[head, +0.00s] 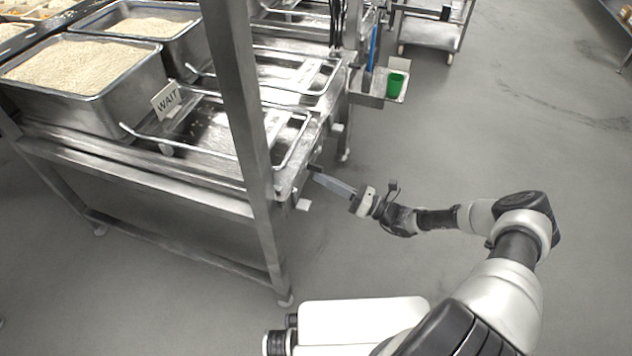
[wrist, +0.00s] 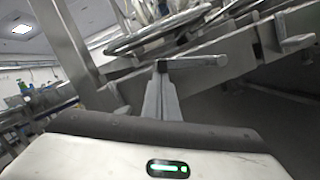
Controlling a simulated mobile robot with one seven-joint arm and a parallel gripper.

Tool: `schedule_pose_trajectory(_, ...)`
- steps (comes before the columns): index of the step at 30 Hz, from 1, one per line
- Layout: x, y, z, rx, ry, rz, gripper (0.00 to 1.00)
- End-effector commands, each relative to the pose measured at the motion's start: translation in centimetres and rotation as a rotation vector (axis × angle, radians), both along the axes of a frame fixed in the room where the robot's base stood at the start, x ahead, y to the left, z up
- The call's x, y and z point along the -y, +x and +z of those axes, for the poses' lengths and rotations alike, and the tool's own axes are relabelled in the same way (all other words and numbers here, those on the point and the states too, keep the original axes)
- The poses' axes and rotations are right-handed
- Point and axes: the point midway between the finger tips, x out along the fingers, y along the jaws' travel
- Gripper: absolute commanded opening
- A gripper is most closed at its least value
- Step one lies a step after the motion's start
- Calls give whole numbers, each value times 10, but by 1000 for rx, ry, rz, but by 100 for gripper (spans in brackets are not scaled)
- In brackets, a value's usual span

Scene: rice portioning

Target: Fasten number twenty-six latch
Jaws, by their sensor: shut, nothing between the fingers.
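My gripper (head: 322,180) is shut and empty at the right end of the steel table, its fingers pointing left at the table edge. In the wrist view, its closed fingers (wrist: 161,98) reach up to a short metal bar with a dark end (wrist: 196,61), which looks like a latch handle. The fingertips are at or just under the dark end; I cannot tell if they touch it. In the head view, a small dark piece (head: 314,169) shows at the fingertips and a pale tab (head: 303,204) sits just below. No number is readable, so I cannot tell which latch is twenty-six.
A steel post (head: 240,110) stands left of my gripper. Wire-framed trays (head: 290,152), a "WAIT" sign (head: 167,98) and rice pans (head: 85,95) are on the table. A green cup (head: 396,84) sits on a side shelf. The floor (head: 450,130) to the right is clear.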

Motion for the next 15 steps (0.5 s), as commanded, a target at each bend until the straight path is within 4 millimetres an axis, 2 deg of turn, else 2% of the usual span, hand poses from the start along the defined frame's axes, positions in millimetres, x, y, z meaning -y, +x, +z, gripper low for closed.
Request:
schedule_pose_trajectory(1,3,1,12,-41,13,1,0)
schedule_pose_trajectory(3,4,2,20,-105,38,2,0)
schedule_pose_trajectory(15,10,18,61,-462,165,1,0)
